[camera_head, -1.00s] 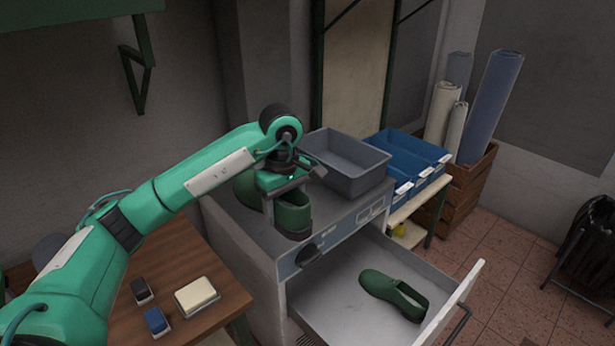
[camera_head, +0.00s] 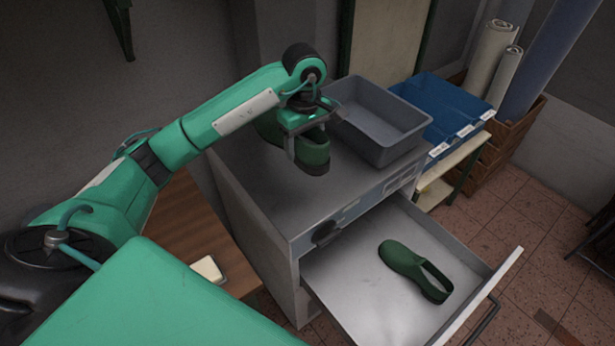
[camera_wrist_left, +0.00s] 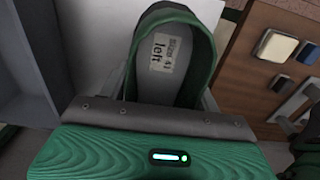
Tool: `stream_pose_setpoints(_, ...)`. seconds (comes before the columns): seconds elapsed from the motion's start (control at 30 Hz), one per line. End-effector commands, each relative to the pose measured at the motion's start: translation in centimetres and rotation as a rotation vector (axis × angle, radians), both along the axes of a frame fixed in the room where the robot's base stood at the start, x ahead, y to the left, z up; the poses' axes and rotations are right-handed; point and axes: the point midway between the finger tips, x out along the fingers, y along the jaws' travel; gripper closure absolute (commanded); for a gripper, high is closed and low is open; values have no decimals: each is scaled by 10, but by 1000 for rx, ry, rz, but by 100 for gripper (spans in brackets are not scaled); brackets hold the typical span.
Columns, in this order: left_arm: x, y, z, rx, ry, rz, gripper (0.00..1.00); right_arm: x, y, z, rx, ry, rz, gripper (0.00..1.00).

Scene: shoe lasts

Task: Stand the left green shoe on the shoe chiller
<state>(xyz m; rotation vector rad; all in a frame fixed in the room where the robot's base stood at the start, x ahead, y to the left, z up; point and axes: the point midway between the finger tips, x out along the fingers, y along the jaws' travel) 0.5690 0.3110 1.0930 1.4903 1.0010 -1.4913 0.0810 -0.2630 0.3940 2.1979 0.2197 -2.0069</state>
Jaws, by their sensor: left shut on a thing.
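My left gripper (camera_head: 305,135) is shut on a dark green clog, the left green shoe (camera_head: 314,153), over the top of the shoe chiller (camera_head: 262,188). The shoe appears raised above that grey top; the exact gap is hard to judge. In the left wrist view the shoe (camera_wrist_left: 188,85) shows its open heel and an insole label reading "left". The gripper hides part of the shoe. A second green shoe (camera_head: 405,262) lies in the chiller's open drawer (camera_head: 370,312). My right gripper is not in view.
A grey bin (camera_head: 378,150) stands on the chiller's back right part, close to the held shoe. Blue bins (camera_head: 450,105) stand on a bench beyond. A wooden table (camera_head: 195,215) with a cream block (camera_head: 208,268) is at left. The chiller's front top is clear.

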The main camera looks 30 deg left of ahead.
Motion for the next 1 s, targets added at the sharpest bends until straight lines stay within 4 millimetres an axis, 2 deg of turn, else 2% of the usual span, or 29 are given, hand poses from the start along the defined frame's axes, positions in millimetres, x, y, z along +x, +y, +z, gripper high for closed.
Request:
stream_pose_setpoints(0.4,-1,0,-87,-1,2,1,72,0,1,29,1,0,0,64)
stream_pose_setpoints(0.67,0,0,-108,-2,-1,1,72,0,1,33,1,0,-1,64)
stream_pose_setpoints(0.9,0,0,-141,-2,1,0,72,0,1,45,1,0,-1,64)
stream_pose_setpoints(1.0,0,0,-146,-1,-2,0,72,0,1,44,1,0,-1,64)
